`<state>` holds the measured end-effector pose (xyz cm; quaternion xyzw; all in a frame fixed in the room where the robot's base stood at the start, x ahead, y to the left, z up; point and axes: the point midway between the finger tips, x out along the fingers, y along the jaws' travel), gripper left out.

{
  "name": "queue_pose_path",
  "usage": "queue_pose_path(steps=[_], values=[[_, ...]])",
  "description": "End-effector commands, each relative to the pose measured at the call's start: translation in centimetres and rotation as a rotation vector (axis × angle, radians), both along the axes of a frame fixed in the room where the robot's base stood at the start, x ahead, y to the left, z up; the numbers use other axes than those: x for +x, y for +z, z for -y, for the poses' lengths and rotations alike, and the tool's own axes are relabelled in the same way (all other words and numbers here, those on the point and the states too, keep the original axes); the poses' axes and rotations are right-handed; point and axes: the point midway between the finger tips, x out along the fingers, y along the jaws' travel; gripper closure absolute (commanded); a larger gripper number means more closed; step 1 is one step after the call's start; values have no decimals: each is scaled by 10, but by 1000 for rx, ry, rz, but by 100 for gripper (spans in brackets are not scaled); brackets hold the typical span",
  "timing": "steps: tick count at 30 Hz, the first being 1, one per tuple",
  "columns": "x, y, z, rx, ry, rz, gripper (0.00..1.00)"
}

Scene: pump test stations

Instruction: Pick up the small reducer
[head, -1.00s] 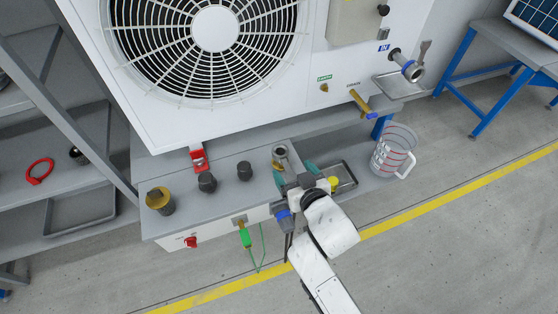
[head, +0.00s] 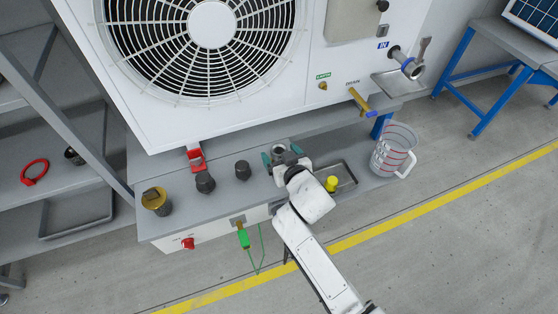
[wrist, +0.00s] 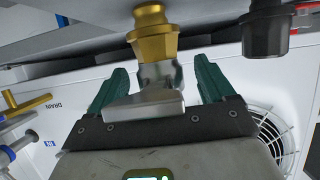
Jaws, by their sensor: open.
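The small reducer (head: 279,149) appears to be the silver fitting on the grey bench top, in front of the white unit. In the wrist view its silver body (wrist: 160,75) is nearest me, with a brass end (wrist: 152,42) at the bench side. My gripper (head: 282,154) is open, with one teal finger on each side of the silver part. In the wrist view my gripper (wrist: 165,85) shows gaps between the fingers and the fitting.
Two dark fittings (head: 205,182) (head: 242,170) and a brass-topped one (head: 155,200) stand left on the bench. A yellow piece (head: 332,184) is at the tray (head: 347,172) on the right. A clear jug (head: 393,152) stands beyond. The fan unit (head: 220,125) rises behind.

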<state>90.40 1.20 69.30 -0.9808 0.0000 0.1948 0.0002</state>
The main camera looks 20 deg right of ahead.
Motion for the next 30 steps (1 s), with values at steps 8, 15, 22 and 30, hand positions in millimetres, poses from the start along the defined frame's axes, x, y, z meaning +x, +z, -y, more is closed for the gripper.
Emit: queue_pose_path(steps=[8,15,22,30], values=[[0,0,0,0,0,-1,36],[-1,0,0,0,0,-1,59],[0,2,0,-1,0,3,68],[0,10,0,-1,0,4,68]])
